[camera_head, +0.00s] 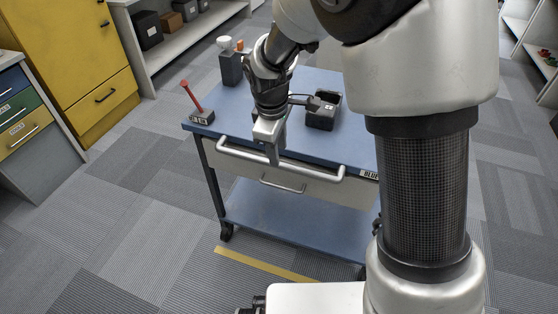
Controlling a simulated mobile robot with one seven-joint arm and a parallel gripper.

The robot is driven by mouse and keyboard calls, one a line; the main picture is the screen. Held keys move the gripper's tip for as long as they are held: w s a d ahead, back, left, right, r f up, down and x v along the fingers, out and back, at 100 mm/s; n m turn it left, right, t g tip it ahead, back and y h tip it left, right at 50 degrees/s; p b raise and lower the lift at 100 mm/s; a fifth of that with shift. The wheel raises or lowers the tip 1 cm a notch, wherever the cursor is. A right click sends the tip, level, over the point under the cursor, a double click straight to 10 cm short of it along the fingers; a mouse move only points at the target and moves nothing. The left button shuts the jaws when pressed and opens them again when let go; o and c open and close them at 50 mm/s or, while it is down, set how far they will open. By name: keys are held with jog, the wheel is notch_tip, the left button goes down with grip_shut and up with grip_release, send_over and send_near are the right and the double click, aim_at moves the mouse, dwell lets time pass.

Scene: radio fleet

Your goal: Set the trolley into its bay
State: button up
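The trolley (318,204) has a blue top, a pale drawer front, a blue lower shelf and dark castors. A label reading "BLUE" is at the right of its front edge, partly cut off by my arm. A silver push handle (313,169) runs along its near side. My gripper (272,158) points down at this handle, with a finger across the bar's near side. The far finger is hidden, so I cannot tell whether it grips. A yellow floor line (265,264) lies in front of the trolley. No bay is clearly identifiable.
On the trolley top are a black open box (322,118), a dark holder (230,68) with white and orange knobs, and a small block with a red stick (192,97). A yellow cabinet (75,50), a drawer unit (25,120) and shelving stand left. Carpet is clear at lower left.

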jog(key=f, duration=0.2)
jog(key=w+f+b, duration=0.1)
jog(key=f, duration=0.2)
jog(key=shift+d+f, duration=0.1)
jog(key=shift+d, duration=0.1)
grip_shut()
